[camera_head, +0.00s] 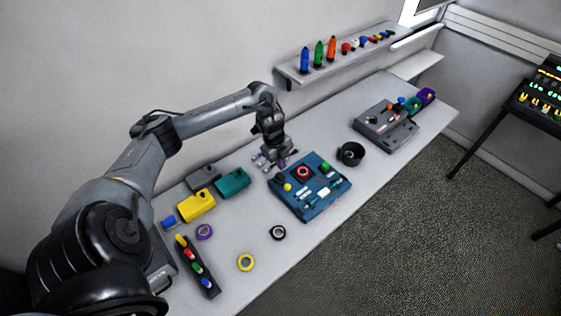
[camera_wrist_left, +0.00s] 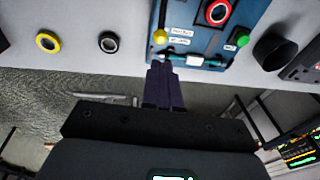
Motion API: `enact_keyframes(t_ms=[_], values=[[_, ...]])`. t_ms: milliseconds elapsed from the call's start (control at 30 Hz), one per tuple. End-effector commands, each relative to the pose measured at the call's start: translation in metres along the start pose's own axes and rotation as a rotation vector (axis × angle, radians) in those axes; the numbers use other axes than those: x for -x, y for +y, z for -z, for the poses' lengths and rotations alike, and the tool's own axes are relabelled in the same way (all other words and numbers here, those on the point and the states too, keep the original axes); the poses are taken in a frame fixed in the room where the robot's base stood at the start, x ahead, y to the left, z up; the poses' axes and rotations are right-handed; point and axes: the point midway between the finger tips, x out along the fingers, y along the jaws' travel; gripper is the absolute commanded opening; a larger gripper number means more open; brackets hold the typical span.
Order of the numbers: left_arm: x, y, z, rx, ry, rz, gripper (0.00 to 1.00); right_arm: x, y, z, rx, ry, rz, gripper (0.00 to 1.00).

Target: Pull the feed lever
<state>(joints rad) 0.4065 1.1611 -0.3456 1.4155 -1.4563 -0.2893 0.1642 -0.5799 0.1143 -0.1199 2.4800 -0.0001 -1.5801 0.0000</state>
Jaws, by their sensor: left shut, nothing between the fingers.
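A blue control panel (camera_head: 310,205) lies on the table. It carries a yellow-knobbed lever (camera_head: 287,187), a red round button (camera_head: 303,172) and a green knob (camera_head: 325,167). No readable label shows which control is the feed lever. My left gripper (camera_head: 283,164) is shut and empty above the panel's back-left edge, apart from the yellow knob. In the left wrist view my left gripper (camera_wrist_left: 163,68) points toward the panel (camera_wrist_left: 205,70), with the yellow knob (camera_wrist_left: 160,36) beyond its fingertips. My right gripper is not in view.
A yellow box (camera_head: 197,206) and a teal box (camera_head: 232,182) stand left of the panel. A black cup (camera_head: 350,154) and a grey device (camera_head: 385,125) are to its right. A wall shelf (camera_head: 340,60) holds bottles.

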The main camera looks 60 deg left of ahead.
Motion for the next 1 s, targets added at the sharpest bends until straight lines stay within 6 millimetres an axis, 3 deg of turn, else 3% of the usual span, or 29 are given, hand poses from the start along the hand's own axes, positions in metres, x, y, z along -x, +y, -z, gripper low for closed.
enact_keyframes(t_ms=[300, 500, 733, 1000], values=[[-0.06, 0.001, 0.001, 0.003, 0.003, -0.003, 0.0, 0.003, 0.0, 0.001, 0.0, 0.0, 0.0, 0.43], [-0.088, 0.001, 0.001, 0.001, 0.001, -0.003, 0.0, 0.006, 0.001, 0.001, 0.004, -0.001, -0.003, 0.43], [-0.105, 0.0, 0.001, 0.0, 0.0, 0.0, 0.0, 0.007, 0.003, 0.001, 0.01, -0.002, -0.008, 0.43], [-0.108, 0.0, 0.0, -0.001, -0.001, 0.0, 0.0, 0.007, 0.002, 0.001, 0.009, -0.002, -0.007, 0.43]])
